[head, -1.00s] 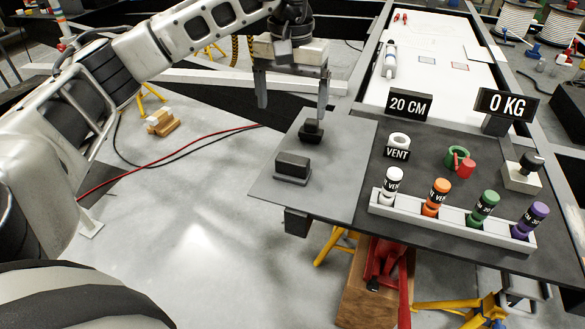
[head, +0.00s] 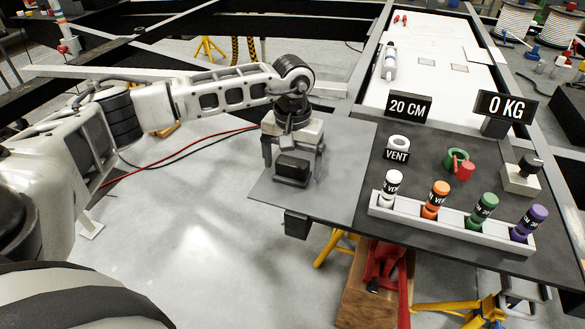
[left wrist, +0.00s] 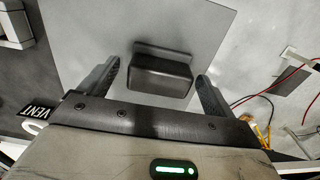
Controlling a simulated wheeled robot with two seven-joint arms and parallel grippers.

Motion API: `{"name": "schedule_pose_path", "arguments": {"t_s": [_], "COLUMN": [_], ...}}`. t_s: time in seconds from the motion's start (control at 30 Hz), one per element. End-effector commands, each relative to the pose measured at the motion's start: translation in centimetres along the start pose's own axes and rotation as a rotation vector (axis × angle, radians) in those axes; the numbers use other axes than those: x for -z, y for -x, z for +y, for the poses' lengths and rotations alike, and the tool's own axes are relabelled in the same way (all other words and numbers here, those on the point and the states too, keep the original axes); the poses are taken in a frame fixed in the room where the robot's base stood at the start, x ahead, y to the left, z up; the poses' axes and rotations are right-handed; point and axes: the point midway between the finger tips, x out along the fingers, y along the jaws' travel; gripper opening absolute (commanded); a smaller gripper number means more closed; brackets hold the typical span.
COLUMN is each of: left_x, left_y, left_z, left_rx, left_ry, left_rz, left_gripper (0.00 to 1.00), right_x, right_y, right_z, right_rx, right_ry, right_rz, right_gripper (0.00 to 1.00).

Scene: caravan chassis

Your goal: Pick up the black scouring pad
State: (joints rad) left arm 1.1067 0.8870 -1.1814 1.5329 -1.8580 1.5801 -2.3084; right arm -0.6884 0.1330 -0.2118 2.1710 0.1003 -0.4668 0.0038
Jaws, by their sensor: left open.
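The black scouring pad (head: 292,167) is a small dark block on the grey plate at the table's left end. In the left wrist view, the pad (left wrist: 160,78) lies between the two fingers, with a gap on each side. My left gripper (head: 293,159) is open above and around the pad, pointing down, with one finger on either side. I cannot tell how far its fingertips are above the plate. My right gripper is not in view.
The grey plate (head: 335,195) is bare to the right of the pad. A white rack (head: 455,222) holds several coloured canisters on the dark table. Signs reading 20 CM (head: 407,107) and 0 KG (head: 507,106) stand behind. A small black item seen earlier behind the pad is hidden.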

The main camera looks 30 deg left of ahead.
Motion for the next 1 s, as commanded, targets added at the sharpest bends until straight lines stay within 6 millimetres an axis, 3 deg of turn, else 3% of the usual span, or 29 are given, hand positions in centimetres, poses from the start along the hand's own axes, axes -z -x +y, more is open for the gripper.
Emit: {"name": "schedule_pose_path", "arguments": {"t_s": [0.27, 0.47, 0.8, 1.0], "left_x": [0.0, 0.0, 0.1, 0.1], "left_y": [-0.4, -0.4, -0.1, 1.5], "left_z": [0.0, 0.0, 0.0, 0.0], "left_rx": [-0.001, -0.001, -0.002, -0.003], "left_ry": [0.000, 0.000, 0.000, 0.000], "left_rz": [0.001, 0.001, 0.003, 0.005], "left_gripper": [0.90, 0.39, 0.39, 0.39], "right_x": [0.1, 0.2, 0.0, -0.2], "right_y": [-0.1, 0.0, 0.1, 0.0], "right_z": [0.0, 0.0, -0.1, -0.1], "right_rx": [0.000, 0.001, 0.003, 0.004], "right_ry": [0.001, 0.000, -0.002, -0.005], "right_rz": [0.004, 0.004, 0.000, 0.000], "right_gripper": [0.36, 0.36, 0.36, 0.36]}}
